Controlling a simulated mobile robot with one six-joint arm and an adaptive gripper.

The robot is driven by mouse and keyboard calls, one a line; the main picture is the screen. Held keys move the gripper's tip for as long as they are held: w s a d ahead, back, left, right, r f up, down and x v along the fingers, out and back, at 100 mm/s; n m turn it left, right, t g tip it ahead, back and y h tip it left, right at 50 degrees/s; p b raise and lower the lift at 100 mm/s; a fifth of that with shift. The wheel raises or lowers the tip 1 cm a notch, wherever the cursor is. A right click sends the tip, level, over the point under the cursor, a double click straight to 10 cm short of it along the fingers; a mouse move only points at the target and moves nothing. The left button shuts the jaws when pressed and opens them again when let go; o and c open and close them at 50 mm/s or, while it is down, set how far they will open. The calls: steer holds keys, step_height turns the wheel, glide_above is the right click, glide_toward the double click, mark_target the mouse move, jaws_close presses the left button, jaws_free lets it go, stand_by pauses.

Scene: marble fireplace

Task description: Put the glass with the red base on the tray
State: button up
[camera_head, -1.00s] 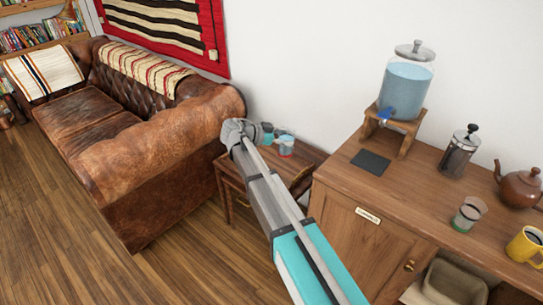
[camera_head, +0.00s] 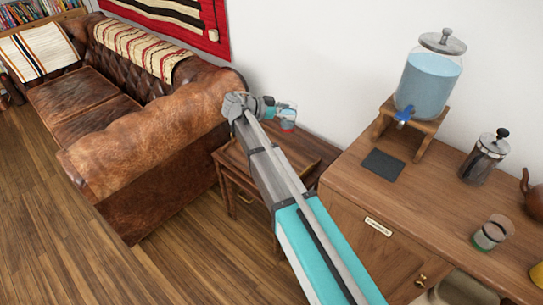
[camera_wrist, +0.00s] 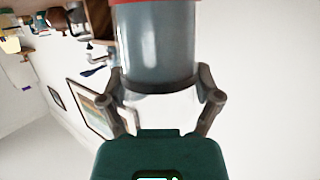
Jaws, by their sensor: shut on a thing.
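The glass with the red base (camera_head: 288,125) is held upright above the small side table in the head view. It holds bluish-grey liquid, and its clear upper part is at the gripper. In the wrist view the glass (camera_wrist: 155,45) appears upside down, red base at the top edge. My gripper (camera_wrist: 160,85) is shut on it, one finger on each side. In the head view my gripper (camera_head: 282,112) is small and partly behind my arm. I cannot make out a tray for certain; my arm hides part of the side table.
The side table (camera_head: 232,160) stands between the leather sofa (camera_head: 150,135) and a wooden cabinet (camera_head: 345,215). On the cabinet are a water dispenser (camera_head: 428,85), a dark square mat (camera_head: 383,163), a French press (camera_head: 484,158), another glass (camera_head: 492,233) and a teapot (camera_head: 533,197).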

steer(key=shift+w+d, duration=0.1)
steer(key=shift+d, duration=0.15)
steer(key=shift+f, duration=0.1)
steer(key=shift+f+b, duration=0.15)
steer(key=shift+b, duration=0.15)
steer(key=s+a+f+n+t+y+b, duration=0.2)
steer(key=s+a+f+b, duration=0.3)
steer(key=f+b, duration=0.3)
steer(key=s+a+f+n+t+y+b, duration=0.3)
steer(key=s+a+f+n+t+b, duration=0.1)
steer(key=f+b, duration=0.4)
steer(key=s+a, duration=0.1)
steer(key=a, duration=0.1)
steer(key=shift+s+a+f+n+t, duration=0.15)
steer(key=shift+s+a+n+t, duration=0.05)
steer(key=shift+a+n+t, duration=0.15)
